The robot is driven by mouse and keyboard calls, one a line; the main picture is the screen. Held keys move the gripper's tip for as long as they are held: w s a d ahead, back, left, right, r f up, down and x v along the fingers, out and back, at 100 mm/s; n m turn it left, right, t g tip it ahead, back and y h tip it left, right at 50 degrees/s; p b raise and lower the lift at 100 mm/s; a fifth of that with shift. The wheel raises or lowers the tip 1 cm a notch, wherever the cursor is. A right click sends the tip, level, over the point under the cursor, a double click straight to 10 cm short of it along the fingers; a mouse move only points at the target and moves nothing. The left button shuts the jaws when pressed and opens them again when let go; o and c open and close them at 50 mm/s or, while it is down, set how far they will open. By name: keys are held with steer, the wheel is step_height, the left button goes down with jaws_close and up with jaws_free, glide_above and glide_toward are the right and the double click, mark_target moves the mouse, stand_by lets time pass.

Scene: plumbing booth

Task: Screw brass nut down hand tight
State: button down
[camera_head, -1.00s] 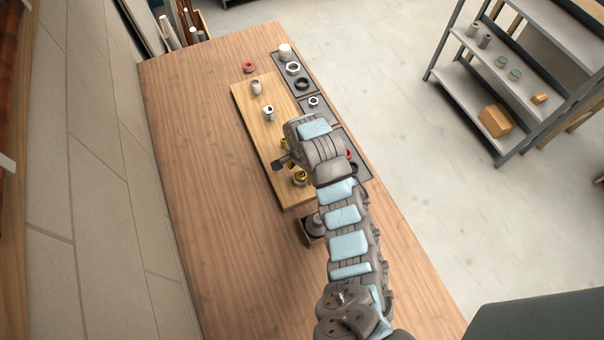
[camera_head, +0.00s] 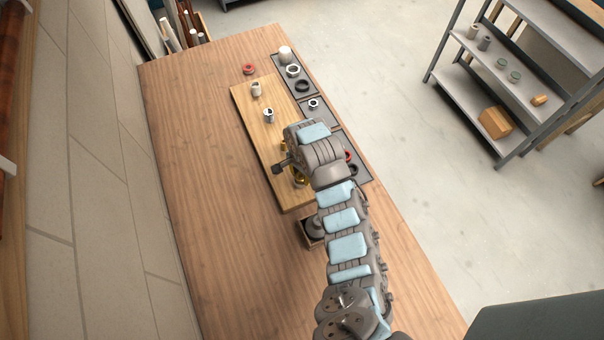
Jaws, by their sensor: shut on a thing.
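My gripper (camera_head: 281,167) is largely hidden under my wrist, over the near right part of the wooden board (camera_head: 255,115). Only a dark part of it sticks out to the left. It is shut on the brass nut, but the fingertips and their hold are covered by my arm. Brass fittings show at the left edge of my wrist: a small bit of one (camera_head: 284,145) and, lower, part of another (camera_head: 299,182). From this height I cannot tell the nut from the fitting under it, nor see threads.
A red ring (camera_head: 249,69) lies behind. A small box (camera_head: 310,231) stands just in front. The left of the workbench (camera_head: 190,150) is clear.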

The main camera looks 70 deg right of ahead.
steer(key=shift+s+m+p, duration=0.1)
steer(key=shift+m+p, duration=1.9)
steer(key=shift+p, duration=1.4)
steer(key=shift+a+f+m+p, duration=0.1)
steer(key=shift+m+p, duration=0.65)
steer(key=shift+p, duration=0.35)
steer(key=shift+a+f+m+p, duration=0.1)
steer(key=shift+m+p, duration=0.65)
steer(key=shift+p, duration=0.3)
jaws_free()
steer(key=shift+d, duration=0.1)
steer(key=shift+r, duration=0.1)
steer(key=shift+r+p, duration=2)
steer(key=shift+r, duration=0.55)
steer(key=shift+f, duration=0.1)
